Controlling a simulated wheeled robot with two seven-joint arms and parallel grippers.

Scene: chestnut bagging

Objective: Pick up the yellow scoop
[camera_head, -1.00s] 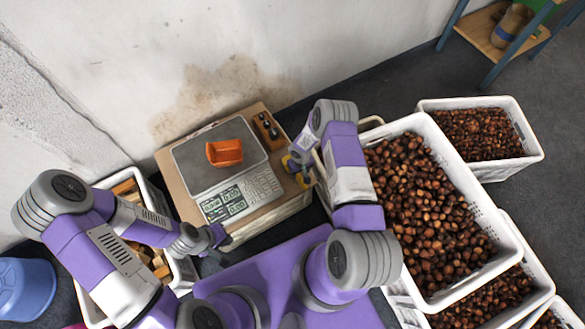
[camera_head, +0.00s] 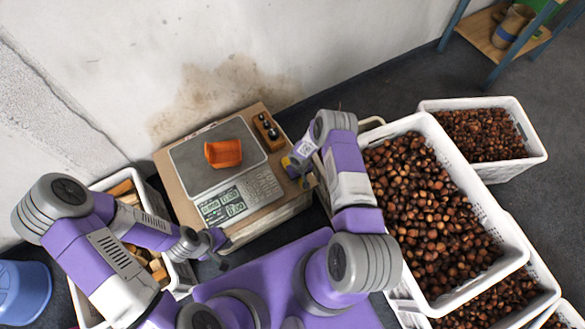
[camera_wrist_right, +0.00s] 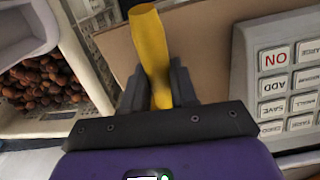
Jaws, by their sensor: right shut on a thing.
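The yellow scoop shows in the right wrist view as a yellow handle-like piece (camera_wrist_right: 150,45) standing between my fingers. The rest of it is out of that view or hidden. My right gripper (camera_wrist_right: 158,88) is shut on it. In the head view my right gripper (camera_head: 296,170) is at the right edge of the scale's table, with only small bits of yellow showing beside it. My left gripper (camera_head: 218,252) hangs low in front of the table's left corner. It looks empty, and its fingers are too small to tell open from shut.
An orange container (camera_head: 223,153) sits on the weighing scale (camera_head: 187,160). White crates of chestnuts, the largest with its rim (camera_head: 478,200) close by, stand right of my right arm. A crate of wooden blocks (camera_head: 150,190) is at the left. A blue tub (camera_head: 25,285) stands farther left.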

